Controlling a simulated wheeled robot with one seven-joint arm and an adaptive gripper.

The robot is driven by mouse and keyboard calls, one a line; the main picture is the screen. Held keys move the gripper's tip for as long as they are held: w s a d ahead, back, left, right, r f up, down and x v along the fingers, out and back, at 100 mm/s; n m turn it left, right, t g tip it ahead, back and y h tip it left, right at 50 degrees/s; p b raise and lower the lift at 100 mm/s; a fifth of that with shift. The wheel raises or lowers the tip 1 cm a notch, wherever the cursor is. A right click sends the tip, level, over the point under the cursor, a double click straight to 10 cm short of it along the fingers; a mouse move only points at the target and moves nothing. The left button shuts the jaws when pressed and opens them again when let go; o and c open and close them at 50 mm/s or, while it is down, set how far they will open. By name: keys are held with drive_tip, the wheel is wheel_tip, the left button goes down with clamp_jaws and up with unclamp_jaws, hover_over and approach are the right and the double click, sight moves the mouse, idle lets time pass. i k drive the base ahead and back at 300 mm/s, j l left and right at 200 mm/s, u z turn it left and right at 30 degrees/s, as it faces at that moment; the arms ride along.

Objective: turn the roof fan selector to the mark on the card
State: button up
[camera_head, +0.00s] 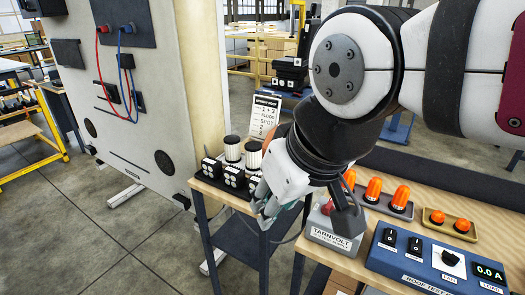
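The blue roof test box (418,272) sits on the wooden bench at the lower right. Its fan selector (450,257) is a dark knob on a white square plate, between rocker switches and a green readout of 0.0 A. The knob's exact pointing is too small to read. My gripper (267,212) hangs pointing down near the bench's left part, well left of the selector. Its finger opening is unclear.
A grey box marked TARNVOLT (335,232) with a red top stands between my gripper and the test box. Orange lamps stand in a grey tray (398,208) and a tan tray (450,229). Black switch blocks (235,177) sit left. A large pale panel (165,90) stands farther left.

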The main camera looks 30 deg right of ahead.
sight(450, 259)
drive_tip(key=z, duration=1.85)
drive_tip(key=i+j+z, duration=0.2)
drive_tip(key=k, duration=0.05)
